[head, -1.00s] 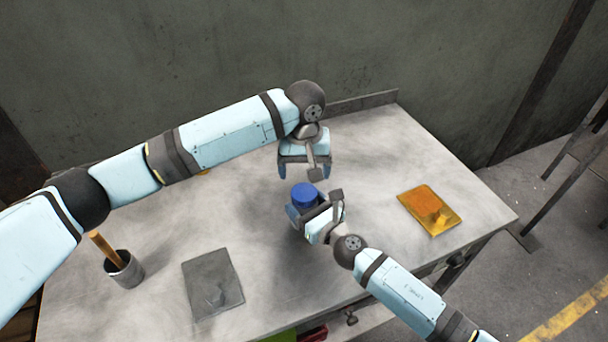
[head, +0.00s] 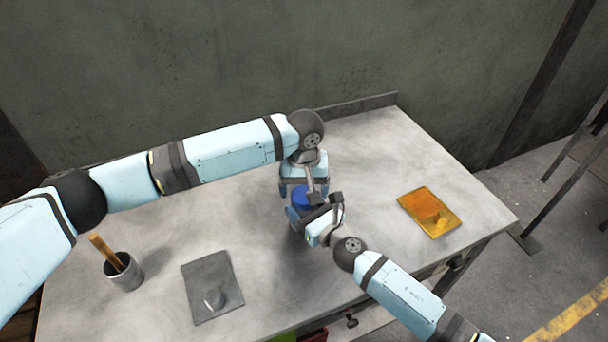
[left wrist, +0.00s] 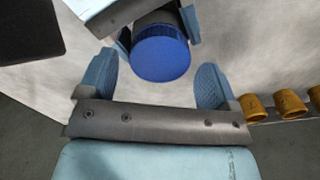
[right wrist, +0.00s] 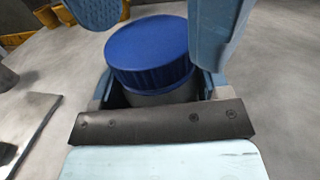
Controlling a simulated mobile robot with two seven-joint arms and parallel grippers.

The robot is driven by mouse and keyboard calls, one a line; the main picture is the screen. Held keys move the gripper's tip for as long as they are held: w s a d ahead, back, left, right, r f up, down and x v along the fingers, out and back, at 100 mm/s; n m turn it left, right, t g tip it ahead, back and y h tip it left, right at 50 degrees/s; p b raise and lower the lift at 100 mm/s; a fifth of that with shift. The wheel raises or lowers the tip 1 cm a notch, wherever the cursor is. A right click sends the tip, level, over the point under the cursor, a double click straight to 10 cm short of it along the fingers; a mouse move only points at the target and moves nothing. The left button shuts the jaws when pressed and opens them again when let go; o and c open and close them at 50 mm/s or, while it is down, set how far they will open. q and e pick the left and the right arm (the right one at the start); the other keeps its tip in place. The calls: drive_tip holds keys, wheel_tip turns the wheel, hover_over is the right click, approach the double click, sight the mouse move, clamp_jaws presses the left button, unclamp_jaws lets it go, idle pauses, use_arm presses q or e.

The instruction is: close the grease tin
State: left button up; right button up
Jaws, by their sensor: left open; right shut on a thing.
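The grease tin has a round blue ribbed lid (head: 300,197) on top of its grey body (right wrist: 160,98). The lid also shows in the left wrist view (left wrist: 160,55) and the right wrist view (right wrist: 150,50). I cannot tell whether it is tight. My right gripper (head: 311,217) is shut around the tin's body, below the lid, and the tin looks upright. My left gripper (head: 304,192) is open above the lid, pointing down. In the left wrist view its fingers stand either side of the lid with gaps. In the head view the grippers partly hide the tin.
A grey plate (head: 206,278) lies front left, beside a dark cup (head: 125,272) with a wooden handle. Several yellow cups (left wrist: 255,107) stand behind my left arm. Bare workbench (head: 370,140) shows at the back right.

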use_arm(q)
drive_tip(key=shift+f, duration=0.7)
drive_tip(key=c, duration=0.9)
drive_tip(key=m, duration=0.3)
drive_tip(key=o, duration=1)
drive_tip(key=shift+r, duration=0.1)
